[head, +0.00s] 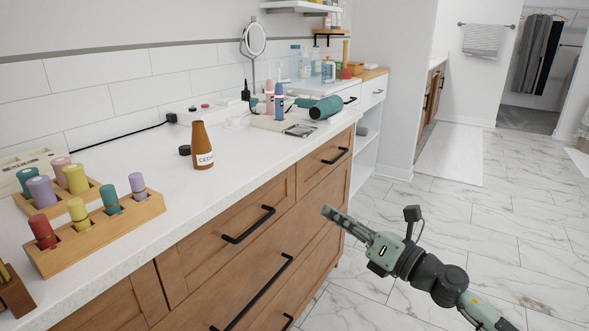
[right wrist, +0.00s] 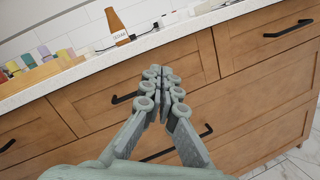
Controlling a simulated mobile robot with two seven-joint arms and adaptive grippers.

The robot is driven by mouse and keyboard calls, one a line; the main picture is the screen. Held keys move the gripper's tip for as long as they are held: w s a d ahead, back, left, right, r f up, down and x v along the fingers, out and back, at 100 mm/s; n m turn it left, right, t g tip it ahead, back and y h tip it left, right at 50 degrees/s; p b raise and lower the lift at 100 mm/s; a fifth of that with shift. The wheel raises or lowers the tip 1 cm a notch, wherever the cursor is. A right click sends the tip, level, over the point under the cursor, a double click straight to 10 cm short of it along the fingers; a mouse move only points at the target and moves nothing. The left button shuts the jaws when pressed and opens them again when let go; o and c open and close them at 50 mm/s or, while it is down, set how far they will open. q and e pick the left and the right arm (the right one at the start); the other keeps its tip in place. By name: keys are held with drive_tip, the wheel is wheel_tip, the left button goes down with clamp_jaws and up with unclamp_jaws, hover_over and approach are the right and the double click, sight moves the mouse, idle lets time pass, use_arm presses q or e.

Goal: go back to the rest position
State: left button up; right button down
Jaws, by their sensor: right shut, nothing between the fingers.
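My right gripper (head: 336,215) is shut and empty. In the head view it hangs in front of the wooden drawer fronts, below the counter's front edge, with its fingers pointing left. In the right wrist view its closed fingers (right wrist: 161,78) point toward the brown drawers (right wrist: 190,68), apart from anything I can make out. My left gripper is not in the head view.
The white counter (head: 235,185) holds a brown bottle (head: 202,145), wooden racks (head: 110,236) of coloured cylinders and a green cylinder (head: 326,107). Black handles (head: 248,225) stick out from the drawers. The marble floor (head: 500,225) on the right is clear.

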drive_tip(key=s+d+f+m+h, duration=0.2)
drive_tip(key=d+f+m+h, duration=0.6)
drive_tip(key=m, duration=0.5)
drive_tip(key=s+d+f+m+h, duration=0.3)
drive_tip(key=d+f+m+h, duration=0.3)
drive_tip(key=d+f+m, duration=0.45)
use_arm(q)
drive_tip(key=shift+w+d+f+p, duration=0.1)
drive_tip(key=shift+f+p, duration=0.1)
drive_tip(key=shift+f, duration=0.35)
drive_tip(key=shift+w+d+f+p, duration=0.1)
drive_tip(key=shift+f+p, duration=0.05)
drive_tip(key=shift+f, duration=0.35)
use_arm(e)
drive_tip(key=s+a+f+m+g, duration=0.1)
drive_tip(key=s+f+m+g, duration=0.4)
drive_tip(key=s+f, duration=0.4)
drive_tip(key=s+f+m+g, duration=0.6)
drive_tip(key=s+f+m, duration=0.2)
drive_tip(key=s, duration=0.8)
drive_tip(key=shift+s+a+f, duration=0.3)
drive_tip(key=shift+a+f, duration=0.05)
drive_tip(key=shift+f, duration=0.35)
